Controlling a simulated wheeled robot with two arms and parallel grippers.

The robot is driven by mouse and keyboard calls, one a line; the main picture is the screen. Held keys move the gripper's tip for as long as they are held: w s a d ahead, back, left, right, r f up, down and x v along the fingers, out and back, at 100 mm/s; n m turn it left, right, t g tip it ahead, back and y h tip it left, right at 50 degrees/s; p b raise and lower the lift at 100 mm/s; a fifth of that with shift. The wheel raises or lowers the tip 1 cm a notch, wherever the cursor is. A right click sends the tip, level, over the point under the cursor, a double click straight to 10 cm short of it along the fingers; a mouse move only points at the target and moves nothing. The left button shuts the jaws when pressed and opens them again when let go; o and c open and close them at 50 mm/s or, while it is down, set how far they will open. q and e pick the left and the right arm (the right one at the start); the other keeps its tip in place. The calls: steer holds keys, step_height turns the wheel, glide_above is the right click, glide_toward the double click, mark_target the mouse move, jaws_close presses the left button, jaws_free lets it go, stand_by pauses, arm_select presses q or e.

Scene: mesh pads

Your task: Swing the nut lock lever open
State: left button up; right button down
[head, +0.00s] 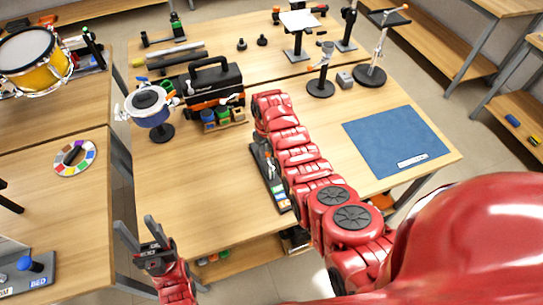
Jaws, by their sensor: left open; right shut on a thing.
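I cannot make out the nut lock lever. A dark tray-like fixture (280,196) with pale and coloured patches lies on the middle table, largely hidden under my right arm. My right arm reaches across the table toward the black case, and its gripper is hidden behind the arm. My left gripper (138,232) is at the lower left, by the table's front left corner, with its two dark fingers apart and nothing between them. It is well away from the dark fixture.
A small blue-white drum (149,103) on a stand and a black case (215,82) stand at the table's left. A blue mat (396,141) lies at the right. Several stands (320,83) are at the back. The table's front left is clear.

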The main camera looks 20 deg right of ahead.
steer(key=shift+s+a, duration=0.15)
steer(key=shift+a, duration=0.45)
steer(key=shift+s+a, duration=0.2)
steer(key=shift+a, duration=0.25)
steer(key=shift+s+a+f+p, duration=0.1)
steer(key=shift+s+a+p, duration=0.15)
steer(key=shift+a+p, duration=0.25)
